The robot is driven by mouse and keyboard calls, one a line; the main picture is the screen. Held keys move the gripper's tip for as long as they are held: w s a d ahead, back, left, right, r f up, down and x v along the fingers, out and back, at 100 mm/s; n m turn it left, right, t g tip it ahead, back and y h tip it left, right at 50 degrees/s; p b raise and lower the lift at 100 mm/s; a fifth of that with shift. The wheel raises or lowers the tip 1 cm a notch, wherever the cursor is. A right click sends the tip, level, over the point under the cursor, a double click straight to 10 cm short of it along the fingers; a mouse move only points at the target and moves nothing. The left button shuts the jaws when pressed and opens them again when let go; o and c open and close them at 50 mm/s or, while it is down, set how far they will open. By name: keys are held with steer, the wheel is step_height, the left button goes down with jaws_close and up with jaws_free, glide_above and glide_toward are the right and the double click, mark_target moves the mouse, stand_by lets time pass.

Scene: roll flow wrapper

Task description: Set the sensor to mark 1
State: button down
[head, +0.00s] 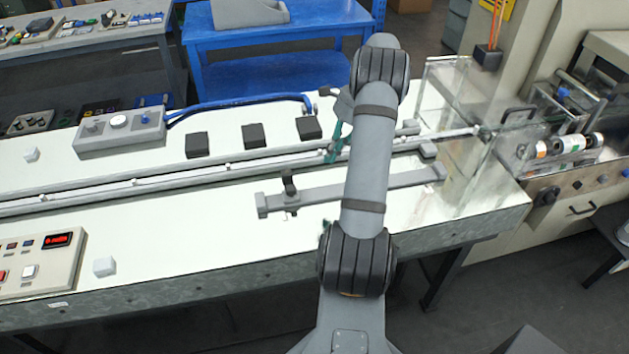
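A grey bar (350,192) lies along the white bench top, with a small dark-topped slider (288,184) standing near its left end. This slider looks like the sensor on its rail, but I cannot read any marks on the bar. My arm rises from the bottom of the head view and crosses in front of the bar's right half. My gripper is mostly or wholly hidden behind the arm. A grey and teal part shows just left of the arm, above the bar, but I cannot tell whether it belongs to my gripper. No contact with the slider is visible.
A long conveyor track (150,183) runs behind the bar into a clear guard box (460,130) at right. A grey control box (120,130) and several black blocks stand behind it. A panel with a red display (40,262) is front left. The bench front is mostly clear.

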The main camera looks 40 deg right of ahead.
mark_target(289, 186)
steer(key=p+x, duration=0.1)
steer(key=x, duration=0.9)
steer(key=shift+s+d, duration=0.2)
steer(key=a, duration=0.1)
steer(key=w+a+p, duration=0.1)
steer(key=a, duration=0.1)
steer(key=shift+w+r, duration=0.1)
steer(key=shift+w, duration=0.2)
steer(key=shift+w+a+p, duration=0.15)
steer(key=shift+p, duration=0.15)
